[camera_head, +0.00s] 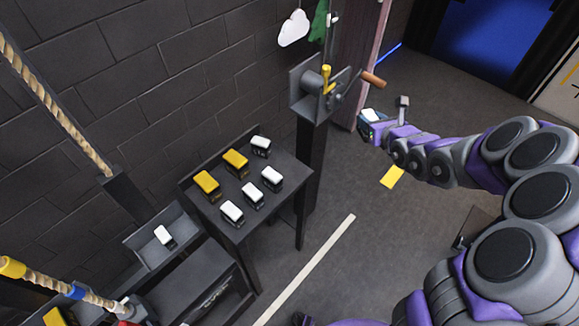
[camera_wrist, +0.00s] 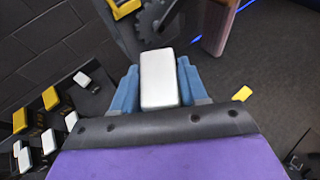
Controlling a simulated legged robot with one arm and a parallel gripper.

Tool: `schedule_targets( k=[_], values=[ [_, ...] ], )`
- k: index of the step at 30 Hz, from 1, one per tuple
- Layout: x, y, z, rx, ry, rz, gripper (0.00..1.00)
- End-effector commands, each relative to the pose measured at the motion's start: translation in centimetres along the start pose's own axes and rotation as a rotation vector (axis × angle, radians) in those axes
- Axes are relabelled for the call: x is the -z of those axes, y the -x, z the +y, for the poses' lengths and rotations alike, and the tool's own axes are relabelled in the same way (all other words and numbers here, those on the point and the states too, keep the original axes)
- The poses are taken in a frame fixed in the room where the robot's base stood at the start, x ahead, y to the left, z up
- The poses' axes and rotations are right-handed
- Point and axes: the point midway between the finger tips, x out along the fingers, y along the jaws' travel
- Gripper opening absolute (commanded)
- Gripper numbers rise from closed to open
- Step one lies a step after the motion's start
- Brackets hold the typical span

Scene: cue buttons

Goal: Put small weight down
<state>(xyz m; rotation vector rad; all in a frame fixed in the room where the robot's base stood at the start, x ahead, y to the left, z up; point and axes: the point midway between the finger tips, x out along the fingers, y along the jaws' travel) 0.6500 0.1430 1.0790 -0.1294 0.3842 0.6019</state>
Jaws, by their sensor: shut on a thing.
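A small white-topped weight (camera_wrist: 158,78) is held between the blue fingers of my gripper (camera_wrist: 157,85) in the wrist view. In the head view my gripper (camera_head: 368,122) is at the end of my purple and grey arm, with the white of the weight (camera_head: 371,114) showing at its tip. It is in the air, right of a dark table (camera_head: 228,222) and just below the crank mechanism. Several white-topped weights (camera_head: 272,178) and two yellow-topped weights (camera_head: 207,185) stand on the table. The underside of the held weight is hidden.
A post (camera_head: 309,165) carries the crank mechanism (camera_head: 322,88) with a yellow lever and a wooden handle. A tray (camera_head: 150,243) at left holds one white-topped block (camera_head: 165,237). A yellow piece (camera_head: 392,177) lies on the floor. Ropes hang at left. The floor right of the table is mostly clear.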

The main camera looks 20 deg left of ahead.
Motion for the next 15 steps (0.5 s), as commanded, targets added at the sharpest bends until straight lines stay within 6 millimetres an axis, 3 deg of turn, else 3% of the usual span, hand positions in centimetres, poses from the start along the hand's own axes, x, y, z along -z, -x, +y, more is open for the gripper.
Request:
schedule_targets(
  k=[9, 15],
  values=[
    [2.0, -7.8, 10.0, -0.256, 0.101, 0.001, 0.00],
    [4.3, -10.8, 16.6, -0.400, 0.165, 0.000, 0.00]
  ],
)
